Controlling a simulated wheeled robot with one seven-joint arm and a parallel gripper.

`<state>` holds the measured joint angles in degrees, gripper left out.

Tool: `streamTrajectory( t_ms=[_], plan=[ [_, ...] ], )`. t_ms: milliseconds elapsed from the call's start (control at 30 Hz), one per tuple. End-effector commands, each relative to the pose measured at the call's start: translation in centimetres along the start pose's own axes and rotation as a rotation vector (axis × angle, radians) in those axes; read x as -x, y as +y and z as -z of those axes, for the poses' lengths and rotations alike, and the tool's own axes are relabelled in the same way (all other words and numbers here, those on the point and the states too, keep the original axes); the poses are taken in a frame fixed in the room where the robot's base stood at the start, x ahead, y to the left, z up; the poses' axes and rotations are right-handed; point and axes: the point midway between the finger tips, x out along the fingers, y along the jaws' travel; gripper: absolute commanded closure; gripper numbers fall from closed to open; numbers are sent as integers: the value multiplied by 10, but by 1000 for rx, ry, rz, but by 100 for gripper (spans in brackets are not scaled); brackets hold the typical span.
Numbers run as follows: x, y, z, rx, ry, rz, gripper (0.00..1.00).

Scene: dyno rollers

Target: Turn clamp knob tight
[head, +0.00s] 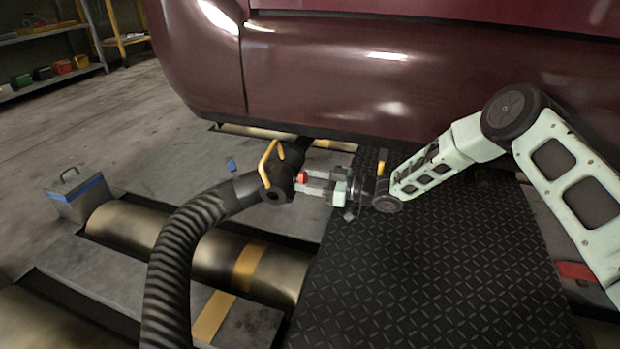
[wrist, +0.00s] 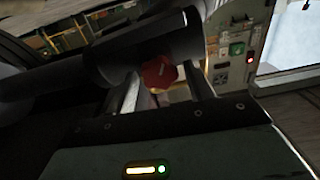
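The clamp knob is small, red and lobed. In the head view the knob (head: 303,178) sits on the right side of the black nozzle (head: 278,180) at the end of a ribbed hose (head: 172,250). In the wrist view the knob (wrist: 158,73) lies between my finger ends, with the dark nozzle (wrist: 150,48) beyond it. My gripper (head: 308,183) points left at the knob from the right. Its two fingers look apart, with a gap beside the knob on the right in the wrist view (wrist: 162,82). Contact with the left finger cannot be told.
A yellow handle (head: 268,165) rises from the nozzle close to my fingers. The maroon car (head: 380,70) hangs over the area behind. Metal rollers (head: 225,262) and a black tread plate (head: 430,260) lie below. Open floor (head: 100,140) is at the left.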

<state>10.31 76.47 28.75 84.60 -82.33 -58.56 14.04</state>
Motion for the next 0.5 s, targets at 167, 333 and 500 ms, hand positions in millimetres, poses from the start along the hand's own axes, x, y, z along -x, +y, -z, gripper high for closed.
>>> streamTrajectory(
  t_ms=[167, 333, 500],
  plan=[
    [0, 0, 0, 0, 0, 0, 82],
    [0, 0, 0, -8, 0, -1, 82],
    [0, -1, 1, -51, -1, -9, 82]
  ],
)
